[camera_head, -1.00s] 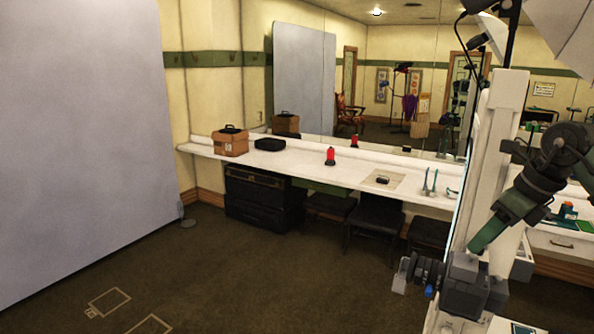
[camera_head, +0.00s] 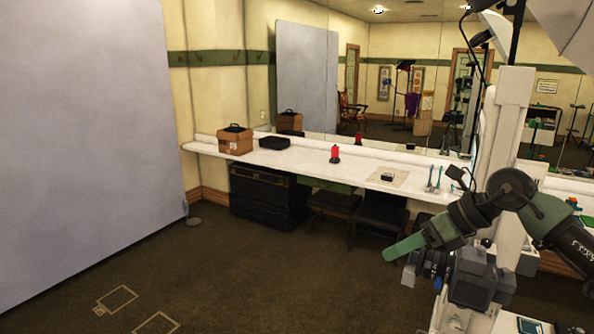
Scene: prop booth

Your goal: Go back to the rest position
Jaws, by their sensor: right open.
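My right arm comes in from the right edge, bends at a dark round joint and reaches down to the left. My right gripper (camera_head: 404,246), with green fingers seen side-on, is at its end. It is open and nothing shows between its fingers. It hangs over the brown floor in the picture, just left of and above a dark grey block with grey and blue parts (camera_head: 480,277) at the white upright (camera_head: 502,130). Whether it touches the block I cannot tell. My left gripper is out of view.
A large grey panel (camera_head: 85,140) fills the left. The carpet (camera_head: 270,270) is open.

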